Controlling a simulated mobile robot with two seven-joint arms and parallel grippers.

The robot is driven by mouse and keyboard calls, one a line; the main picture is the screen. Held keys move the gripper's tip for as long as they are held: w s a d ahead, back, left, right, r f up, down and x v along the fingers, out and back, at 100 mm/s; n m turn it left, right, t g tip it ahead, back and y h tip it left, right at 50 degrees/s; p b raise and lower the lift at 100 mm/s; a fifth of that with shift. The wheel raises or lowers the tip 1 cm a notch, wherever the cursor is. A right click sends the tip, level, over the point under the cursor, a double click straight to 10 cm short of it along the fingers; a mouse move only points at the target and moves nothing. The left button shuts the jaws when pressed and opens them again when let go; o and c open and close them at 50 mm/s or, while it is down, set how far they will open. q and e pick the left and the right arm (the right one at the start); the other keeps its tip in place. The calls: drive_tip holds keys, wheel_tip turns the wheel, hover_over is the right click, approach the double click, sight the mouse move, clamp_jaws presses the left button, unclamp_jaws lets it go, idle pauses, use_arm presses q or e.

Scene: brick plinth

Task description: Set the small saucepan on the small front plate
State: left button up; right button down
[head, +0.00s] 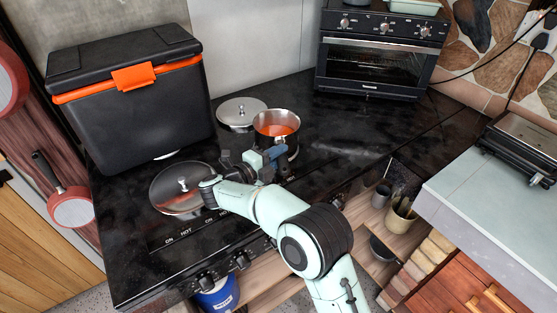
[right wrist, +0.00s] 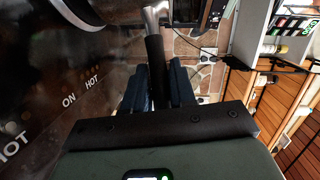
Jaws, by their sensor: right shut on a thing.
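The small saucepan (head: 268,117) is steel with orange-red contents and stands out over the right part of the black stove top (head: 330,135). My right gripper (head: 277,153) is just in front of it. In the right wrist view, the blue fingers of the right gripper (right wrist: 158,85) are closed on both sides of the black saucepan handle (right wrist: 155,60), with the steel pan side (right wrist: 115,10) beyond. I cannot tell whether the pan touches the surface. The small front plate is not clearly visible; my arm and the pan cover part of that area. My left gripper is not in view.
A silver lid with a knob (head: 179,186) lies at front left, and another lid (head: 240,111) is behind left of the pan. A black cooler box (head: 135,105) stands at back left, an oven (head: 375,65) at the back. The top right of the pan is clear.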

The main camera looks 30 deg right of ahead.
drive_tip(key=shift+f, duration=0.65)
drive_tip(key=c, duration=0.9)
unclamp_jaws()
drive_tip(key=shift+f, duration=0.1)
drive_tip(key=b+v, duration=0.1)
drive_tip(key=v, duration=1.1)
drive_tip(key=shift+a, duration=0.1)
